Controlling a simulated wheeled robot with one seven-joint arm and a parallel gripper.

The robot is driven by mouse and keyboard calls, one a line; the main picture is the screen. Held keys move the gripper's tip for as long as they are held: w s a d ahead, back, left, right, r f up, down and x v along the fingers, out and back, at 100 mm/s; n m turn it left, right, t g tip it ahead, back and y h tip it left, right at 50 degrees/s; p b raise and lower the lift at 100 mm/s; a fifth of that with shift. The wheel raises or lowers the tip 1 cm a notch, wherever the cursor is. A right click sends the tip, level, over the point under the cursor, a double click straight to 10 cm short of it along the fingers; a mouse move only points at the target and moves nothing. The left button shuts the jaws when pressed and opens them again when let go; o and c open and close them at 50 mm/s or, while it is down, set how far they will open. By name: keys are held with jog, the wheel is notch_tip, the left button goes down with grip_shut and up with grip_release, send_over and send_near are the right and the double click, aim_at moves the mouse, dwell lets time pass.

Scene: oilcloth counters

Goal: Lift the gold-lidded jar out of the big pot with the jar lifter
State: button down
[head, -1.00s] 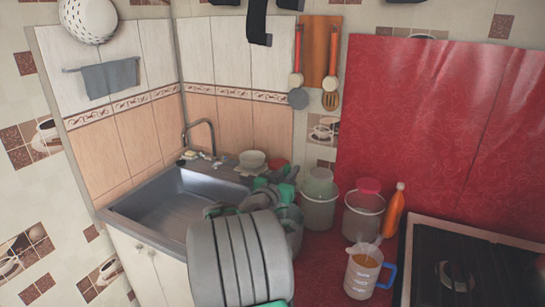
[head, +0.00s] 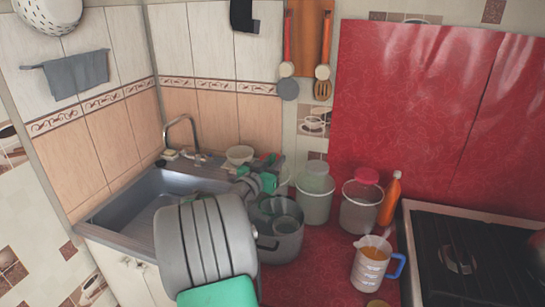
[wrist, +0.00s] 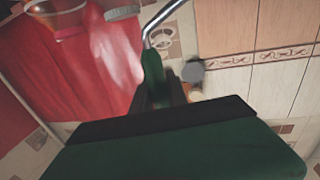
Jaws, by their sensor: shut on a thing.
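The big grey pot (head: 266,248) with a black handle stands on the red counter, right of the sink. A pale rounded shape shows inside it; I cannot tell whether it is the jar, and no gold lid shows there. My gripper (head: 262,183) is behind my grey and green arm, above the pot's back left rim. In the wrist view my gripper (wrist: 160,95) is shut on the jar lifter (wrist: 152,62), with its green handle between the jaws and a bent chrome rod beyond. The lifter's far end is out of that view.
Two lidded buckets (head: 314,205) (head: 360,212), an orange bottle (head: 390,202) and a measuring jug (head: 370,268) stand right of the pot. The stove (head: 475,255) is at far right. A gold disc (head: 378,303) shows at the bottom edge. The sink (head: 125,207) is at left.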

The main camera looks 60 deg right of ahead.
notch_tip(320, 180, down, 7)
jog(key=b, duration=0.6)
jog(key=shift+r, duration=0.2)
jog(key=shift+s+d, duration=0.25)
jog(key=shift+s, duration=0.55)
jog(key=shift+s+d, duration=0.3)
jog(key=shift+s, duration=0.5)
jog(key=shift+s+d, duration=0.25)
jog(key=shift+s, duration=0.55)
jog(key=shift+b, duration=0.75)
jog(key=shift+r+p, duration=0.35)
jog(key=shift+r, duration=0.8)
notch_tip(320, 180, up, 16)
jog(key=p, duration=0.6)
jog(key=shift+r+p, duration=0.25)
jog(key=shift+p, duration=0.05)
dwell(0.6)
